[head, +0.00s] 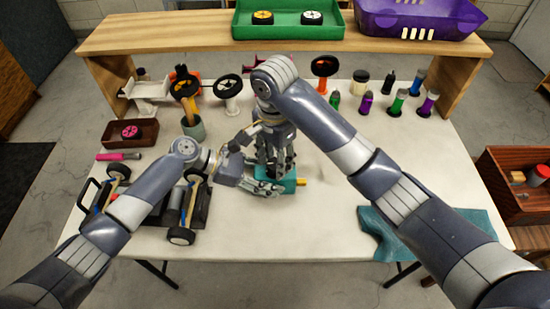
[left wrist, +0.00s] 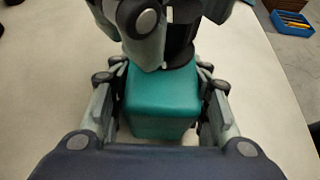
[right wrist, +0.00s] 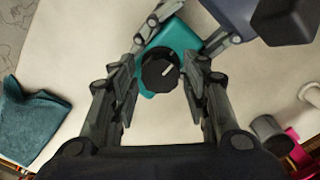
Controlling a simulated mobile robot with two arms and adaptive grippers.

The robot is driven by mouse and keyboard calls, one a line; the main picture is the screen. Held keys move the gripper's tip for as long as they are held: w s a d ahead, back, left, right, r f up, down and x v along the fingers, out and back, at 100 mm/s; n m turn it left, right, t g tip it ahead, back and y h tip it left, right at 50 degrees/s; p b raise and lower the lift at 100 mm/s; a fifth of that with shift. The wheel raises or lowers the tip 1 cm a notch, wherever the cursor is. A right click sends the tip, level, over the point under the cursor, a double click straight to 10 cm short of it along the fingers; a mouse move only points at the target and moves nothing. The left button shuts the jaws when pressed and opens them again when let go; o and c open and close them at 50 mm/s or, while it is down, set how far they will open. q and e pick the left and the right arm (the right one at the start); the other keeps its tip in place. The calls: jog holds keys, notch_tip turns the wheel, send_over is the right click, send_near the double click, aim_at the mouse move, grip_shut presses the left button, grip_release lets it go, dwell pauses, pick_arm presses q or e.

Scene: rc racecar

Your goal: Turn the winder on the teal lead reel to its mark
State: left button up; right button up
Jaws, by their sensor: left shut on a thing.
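The teal lead reel (head: 290,184) sits on the white table, in front of my arms. My left gripper (head: 266,184) is shut on its body; the left wrist view shows the teal block (left wrist: 162,103) between the fingers. The black winder (right wrist: 160,74) on top of the reel carries a white pointer line, tilted up to the right in the right wrist view. My right gripper (right wrist: 162,80) points down over the winder, fingers open on either side with small gaps. I cannot make out the mark.
A car chassis (head: 183,215) with wheels stands left of the reel. A teal cloth (head: 385,235) lies at the front right. Several bottles (head: 398,101) stand at the back right, below a wooden shelf (head: 200,35). The table between reel and cloth is clear.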

dwell(0.3)
jog(key=shift+w+r, duration=0.1)
jog(key=shift+r, duration=0.45)
notch_tip(320, 180, up, 11)
jog(key=shift+f, duration=0.1)
pick_arm(q)
jog(key=o, duration=1.1)
jog(key=shift+c, duration=0.2)
jog(key=v, duration=1.2)
